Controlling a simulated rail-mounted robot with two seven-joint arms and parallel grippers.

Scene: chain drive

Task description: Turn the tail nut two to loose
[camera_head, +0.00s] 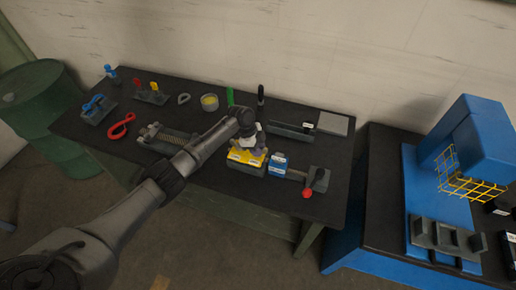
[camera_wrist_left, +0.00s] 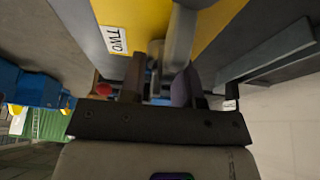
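A yellow-topped fixture (camera_head: 245,158) stands near the middle of the dark table. Its yellow face (camera_wrist_left: 70,10) fills the top of the left wrist view, with a label reading TWO (camera_wrist_left: 117,40). My left gripper (camera_head: 253,146) is at this fixture in the head view. In the left wrist view the two fingers of my left gripper (camera_wrist_left: 160,80) stand apart, just below the TWO label. A small grey metal part (camera_wrist_left: 156,52), perhaps the tail nut, shows between them. I cannot tell whether the fingers touch it. My right gripper is not in view.
A blue block (camera_head: 278,164) and a red-knobbed clamp (camera_head: 316,182) stand just right of the fixture. A grey toothed part (camera_head: 168,138), red pliers (camera_head: 121,126) and a yellow-filled cup (camera_head: 209,102) lie left. A black tray (camera_head: 290,131) is behind. A blue machine (camera_head: 470,150) stands far right.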

